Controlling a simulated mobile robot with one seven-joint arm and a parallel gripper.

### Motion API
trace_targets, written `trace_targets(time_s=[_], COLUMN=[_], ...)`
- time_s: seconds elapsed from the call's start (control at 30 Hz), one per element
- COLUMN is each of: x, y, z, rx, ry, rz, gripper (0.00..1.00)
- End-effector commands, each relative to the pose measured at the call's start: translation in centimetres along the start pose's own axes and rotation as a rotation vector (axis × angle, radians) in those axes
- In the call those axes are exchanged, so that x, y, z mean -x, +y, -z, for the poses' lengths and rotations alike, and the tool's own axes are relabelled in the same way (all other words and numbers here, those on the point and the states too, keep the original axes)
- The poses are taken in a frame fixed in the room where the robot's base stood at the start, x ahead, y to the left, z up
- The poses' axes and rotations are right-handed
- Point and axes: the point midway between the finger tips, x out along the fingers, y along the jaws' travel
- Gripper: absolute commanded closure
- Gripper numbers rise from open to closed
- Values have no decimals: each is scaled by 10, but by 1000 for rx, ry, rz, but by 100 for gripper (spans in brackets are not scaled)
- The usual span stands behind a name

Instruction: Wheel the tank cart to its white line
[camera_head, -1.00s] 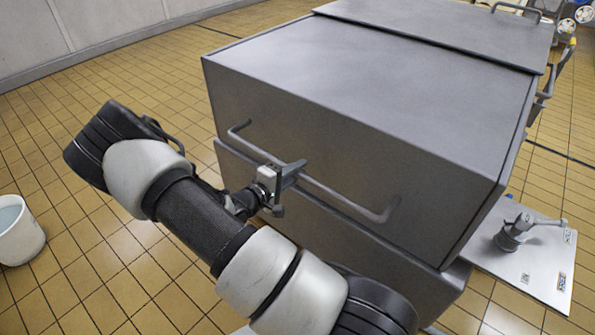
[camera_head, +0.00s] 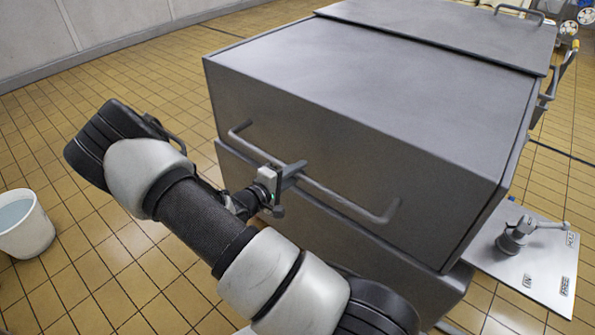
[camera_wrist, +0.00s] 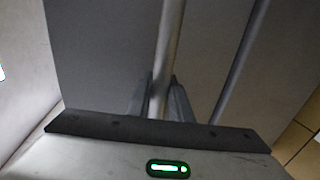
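The tank cart (camera_head: 370,90) is a large grey metal box that fills the middle and right of the head view. A bar handle (camera_head: 347,199) runs across its near face. My gripper (camera_head: 286,178) is at the left half of this bar. In the wrist view the bar (camera_wrist: 170,40) passes between the two fingers of my gripper (camera_wrist: 160,92), which lie close against it on both sides. The cart's wheels are hidden. I cannot make out the white line in either view.
A white bucket (camera_head: 24,226) stands on the tiled floor (camera_head: 60,150) at the left. A plate with a lever (camera_head: 515,236) and small labels sits right of the cart. A pale wall (camera_head: 110,25) is at the back left. Floor left of the cart is mostly clear.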

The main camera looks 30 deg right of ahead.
Motion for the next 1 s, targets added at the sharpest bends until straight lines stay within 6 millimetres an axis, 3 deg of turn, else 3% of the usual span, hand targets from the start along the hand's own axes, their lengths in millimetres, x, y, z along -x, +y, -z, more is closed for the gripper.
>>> trace_targets(time_s=[0.03, 0.1, 0.4, 0.53, 0.67, 1.0], x=[1, 1, 1, 11, 35, 119], y=[-9, -8, -4, -3, -2, -2], z=[5, 4, 2, 3, 2, 3], rx=[3, 3, 1, 1, 1, 2], ry=[11, 10, 5, 6, 7, 10], rz=[20, 19, 13, 12, 13, 15], gripper=[75, 63, 63, 63, 63, 63])
